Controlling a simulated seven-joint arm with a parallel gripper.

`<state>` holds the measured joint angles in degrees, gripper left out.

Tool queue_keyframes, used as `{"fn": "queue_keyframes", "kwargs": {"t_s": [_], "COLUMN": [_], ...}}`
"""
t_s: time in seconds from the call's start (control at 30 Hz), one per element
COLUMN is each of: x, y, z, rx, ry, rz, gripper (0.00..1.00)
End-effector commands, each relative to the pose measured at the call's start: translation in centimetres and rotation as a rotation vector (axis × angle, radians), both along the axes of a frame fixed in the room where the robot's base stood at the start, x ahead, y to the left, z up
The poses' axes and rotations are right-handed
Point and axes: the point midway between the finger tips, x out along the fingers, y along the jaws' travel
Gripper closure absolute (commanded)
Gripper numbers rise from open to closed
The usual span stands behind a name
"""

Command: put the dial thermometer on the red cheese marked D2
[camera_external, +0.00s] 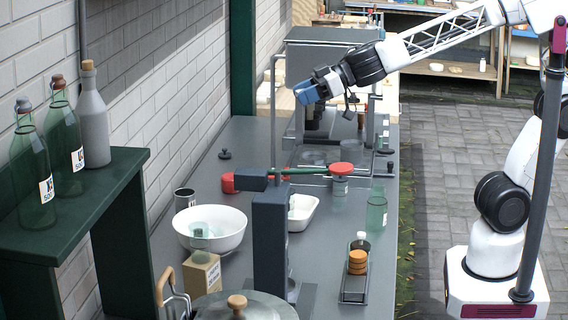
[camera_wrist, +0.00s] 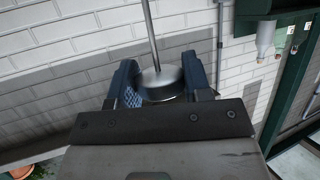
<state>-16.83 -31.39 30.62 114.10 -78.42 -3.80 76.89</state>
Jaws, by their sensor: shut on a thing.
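My gripper (camera_external: 306,93) is raised high over the far part of the grey bench, beside the boxy grey machine. In the wrist view my gripper (camera_wrist: 161,84) has its blue fingers shut on the dial thermometer (camera_wrist: 162,87), a round metallic disc with a thin stem pointing away from the gripper. The thermometer cannot be made out in the external view. A red round thing (camera_external: 341,169) with a pale label below it sits mid-bench, right of centre. Another red thing (camera_external: 228,183) lies to its left, partly hidden. I cannot read D2 on either.
A dark post (camera_external: 270,235) with a green bar stands mid-bench. A white bowl (camera_external: 210,229), a white dish (camera_external: 302,212), a green bottle (camera_external: 376,208) and a tray with orange discs (camera_external: 357,263) are around it. Bottles stand on the green shelf (camera_external: 70,205) at left.

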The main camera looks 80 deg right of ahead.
Motion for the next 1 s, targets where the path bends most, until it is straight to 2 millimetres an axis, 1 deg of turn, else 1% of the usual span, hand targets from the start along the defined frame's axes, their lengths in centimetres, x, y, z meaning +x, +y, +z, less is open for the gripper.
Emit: {"fn": "queue_keyframes", "kwargs": {"t_s": [1.0], "x": [3.1], "y": [-3.1], "z": [0.0], "rx": [-0.001], "ry": [0.0], "rz": [-0.192], "gripper": [0.78]}}
